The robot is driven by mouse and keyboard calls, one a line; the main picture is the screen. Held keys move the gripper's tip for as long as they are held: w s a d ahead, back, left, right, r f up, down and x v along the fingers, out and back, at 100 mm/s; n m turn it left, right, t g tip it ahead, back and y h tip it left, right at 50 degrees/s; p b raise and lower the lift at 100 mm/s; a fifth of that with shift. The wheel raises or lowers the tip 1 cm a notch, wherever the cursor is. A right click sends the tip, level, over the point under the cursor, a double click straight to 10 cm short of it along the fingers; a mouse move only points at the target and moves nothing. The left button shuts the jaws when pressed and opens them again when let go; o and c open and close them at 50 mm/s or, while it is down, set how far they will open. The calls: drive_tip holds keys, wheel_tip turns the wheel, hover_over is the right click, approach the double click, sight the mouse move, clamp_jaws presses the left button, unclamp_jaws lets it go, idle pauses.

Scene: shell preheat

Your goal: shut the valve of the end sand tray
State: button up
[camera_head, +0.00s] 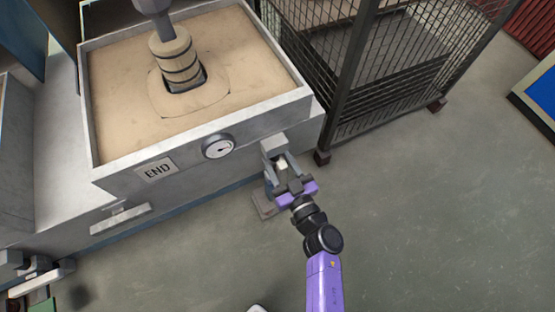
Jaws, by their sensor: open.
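The end sand tray (121,164) is a grey metal box filled with sand, with an "END" label (158,170) and a round gauge (218,147) on its front. A grey block-like fitting (273,146), which looks like the valve, sticks out at the right of the tray's front. My gripper (280,168) is open right at this fitting, its fingers reaching toward the tray front. A small pale part shows between the fingers. The fingers and purple gripper body hide some of the fitting, so I cannot tell the handle's position or whether the fingers touch it.
A ribbed cylindrical piece (175,62) stands in the sand under a grey rod. A dark wire-mesh cage (350,80) stands close right of the tray. A grey bar handle (120,218) is on the lower front. The floor (440,220) at right is clear.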

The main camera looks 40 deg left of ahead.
drive_tip(key=shift+a, duration=0.1)
clamp_jaws()
idle(1.4)
